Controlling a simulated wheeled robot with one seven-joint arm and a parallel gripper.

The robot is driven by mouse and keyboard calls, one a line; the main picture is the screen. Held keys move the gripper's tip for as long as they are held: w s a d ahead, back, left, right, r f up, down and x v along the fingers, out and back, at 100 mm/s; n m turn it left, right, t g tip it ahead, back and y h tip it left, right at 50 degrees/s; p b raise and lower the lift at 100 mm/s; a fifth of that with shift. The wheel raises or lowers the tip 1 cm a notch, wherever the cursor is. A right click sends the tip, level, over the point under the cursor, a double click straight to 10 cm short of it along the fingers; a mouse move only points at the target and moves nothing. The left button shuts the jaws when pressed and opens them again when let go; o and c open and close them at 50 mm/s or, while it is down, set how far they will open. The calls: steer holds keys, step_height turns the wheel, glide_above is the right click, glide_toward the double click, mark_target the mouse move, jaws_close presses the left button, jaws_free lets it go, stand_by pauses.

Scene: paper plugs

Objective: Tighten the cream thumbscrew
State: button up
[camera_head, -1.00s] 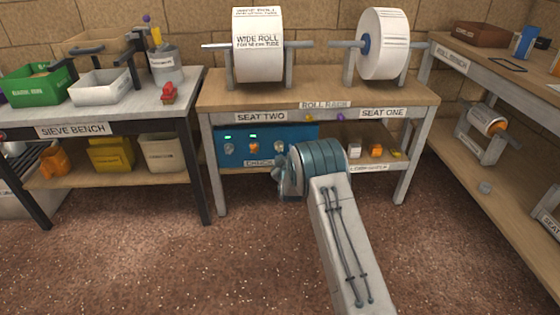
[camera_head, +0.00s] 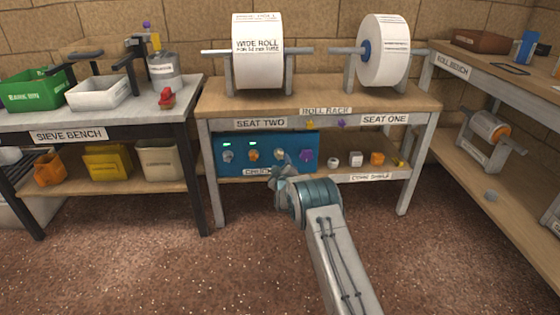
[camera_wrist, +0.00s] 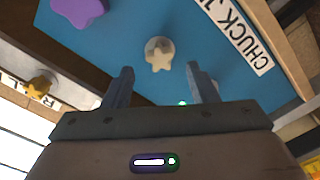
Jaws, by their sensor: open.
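In the wrist view my gripper (camera_wrist: 157,70) is open and empty. Its two fingertips point at the panel, one on either side of the thumbscrew's line, with the screw's head showing just beyond them. I cannot tell the exact gap. A purple knob (camera_wrist: 78,10) sits on the same panel.
The panel also carries an orange knob (camera_head: 253,155) and a grey-blue knob (camera_head: 228,156), with green lights above them. The roll rack top (camera_head: 320,98) overhangs the panel. The floor in front is clear.

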mark_target(280, 157)
steer(key=shift+w, duration=0.1)
stand_by(0.3)
steer(key=shift+a+n, duration=0.1)
steer(key=shift+n, duration=0.7)
steer(key=n, duration=0.4)
steer(key=shift+n, duration=0.3)
steer(key=n, duration=1.7)
steer(key=shift+n, duration=0.4)
steer(key=shift+w, duration=0.1)
steer(key=shift+w, duration=1.9)
steer(key=shift+c, duration=0.3)
